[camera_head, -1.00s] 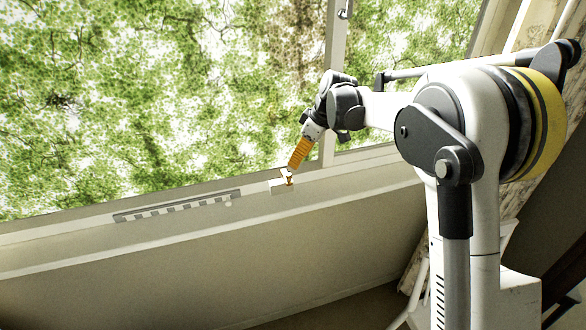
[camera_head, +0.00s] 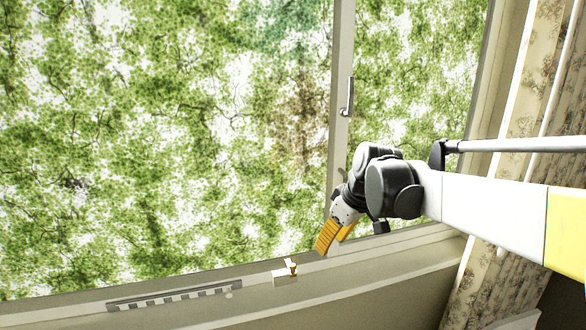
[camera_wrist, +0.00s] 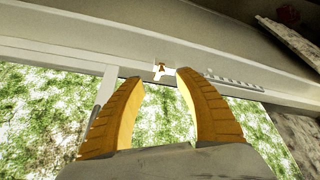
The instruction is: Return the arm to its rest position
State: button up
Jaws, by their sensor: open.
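My gripper (camera_head: 333,240) is open and empty in the head view, its yellow-orange fingers pointing down over the window sill, in front of the window. In the wrist view, the two fingers of my gripper (camera_wrist: 157,78) are spread apart with nothing between them. In the wrist view that small block (camera_wrist: 160,71) shows beyond the fingertips.
A large window with a handle (camera_head: 347,97) stands behind my arm, with green foliage outside. A slotted vent strip (camera_head: 175,296) lies along the sill (camera_head: 60,312) at left. A patterned curtain (camera_head: 530,110) hangs at the right.

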jog(key=s+d+f+m+t+h, duration=0.1)
jog(key=s+d+m, duration=0.3)
jog(key=s, duration=0.8)
jog(key=s+d+f+m+t+h, duration=0.1)
jog(key=s+d+f+m+t, duration=0.1)
jog(key=s, duration=1.1)
jog(key=d+f+m, duration=0.1)
jog(key=d+m, duration=0.1)
jog(key=d, duration=0.1)
jog(key=shift+s+m+t+h, duration=0.3)
jog(key=shift+h, duration=0.1)
